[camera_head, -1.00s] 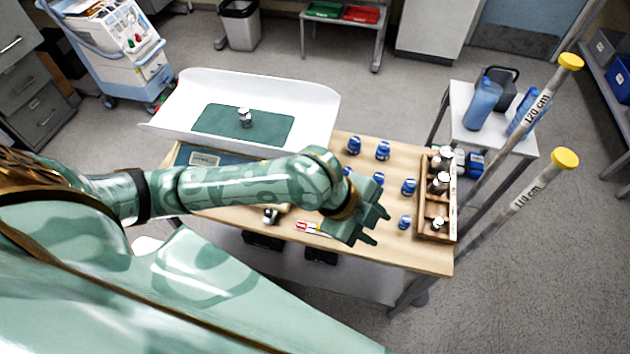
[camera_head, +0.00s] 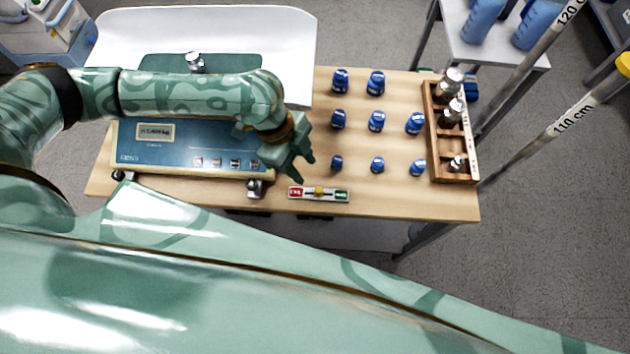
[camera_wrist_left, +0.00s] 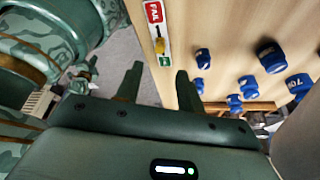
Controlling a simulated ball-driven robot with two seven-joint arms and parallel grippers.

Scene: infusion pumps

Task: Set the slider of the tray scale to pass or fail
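The slider strip (camera_head: 334,194) lies near the front edge of the wooden table, with a red end at left, a green end at right and a yellow knob (camera_head: 318,191) about midway. In the left wrist view the red end (camera_wrist_left: 153,12) reads FAIL and the knob (camera_wrist_left: 158,45) sits nearer the green end. My left gripper (camera_head: 302,168) is open and empty, just behind the strip and apart from it; its two fingers show spread in the wrist view (camera_wrist_left: 158,85). The tray scale's blue console (camera_head: 190,152) stands left, partly behind my arm.
The scale's white tray (camera_head: 285,40) holds a green mat (camera_head: 240,65) and a metal weight (camera_head: 194,62). A wooden rack (camera_head: 455,178) of weights stands at the table's right. The wood right of the strip is clear.

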